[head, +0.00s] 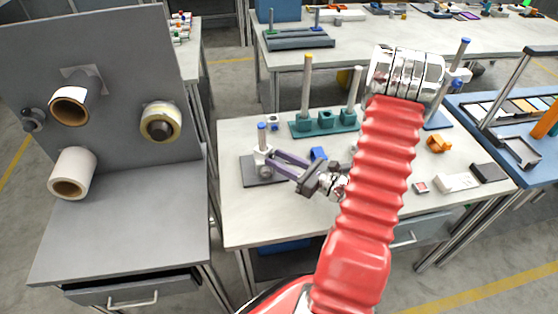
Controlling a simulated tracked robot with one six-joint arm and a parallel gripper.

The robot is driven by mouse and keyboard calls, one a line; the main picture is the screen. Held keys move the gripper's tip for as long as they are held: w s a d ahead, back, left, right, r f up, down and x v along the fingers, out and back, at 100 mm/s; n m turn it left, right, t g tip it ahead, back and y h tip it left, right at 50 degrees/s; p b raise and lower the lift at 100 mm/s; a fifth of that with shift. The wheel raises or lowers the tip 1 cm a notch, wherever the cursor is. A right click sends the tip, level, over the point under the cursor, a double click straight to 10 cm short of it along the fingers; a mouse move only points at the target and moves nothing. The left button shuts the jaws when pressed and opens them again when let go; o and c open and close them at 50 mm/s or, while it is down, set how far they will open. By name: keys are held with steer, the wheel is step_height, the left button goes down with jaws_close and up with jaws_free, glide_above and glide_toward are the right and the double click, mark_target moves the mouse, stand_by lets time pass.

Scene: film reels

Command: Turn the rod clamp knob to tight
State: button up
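A rod clamp (262,156) sits on an upright rod with a blue top (262,127), standing on a dark base plate (249,172) at the left of the middle table. My gripper (271,157) reaches in from the right. Its two purple fingers are spread, with a gap between them, and their tips are at the clamp. The clamp's knob is too small to make out, and the fingertips partly cover that spot. I cannot tell whether the fingers touch or grip the knob.
A teal rack (324,125) with upright rods stands behind the clamp. A blue block (318,153) lies near my gripper. An orange part (438,144) and small boxes (457,182) lie at the right. A grey panel with rolls (120,115) stands at the left.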

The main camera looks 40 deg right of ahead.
steer(key=shift+o, duration=0.5)
steer(key=shift+s, duration=0.15)
steer(key=shift+v, duration=6.75)
steer(key=shift+d+f, duration=0.1)
steer(key=shift+f, duration=0.1)
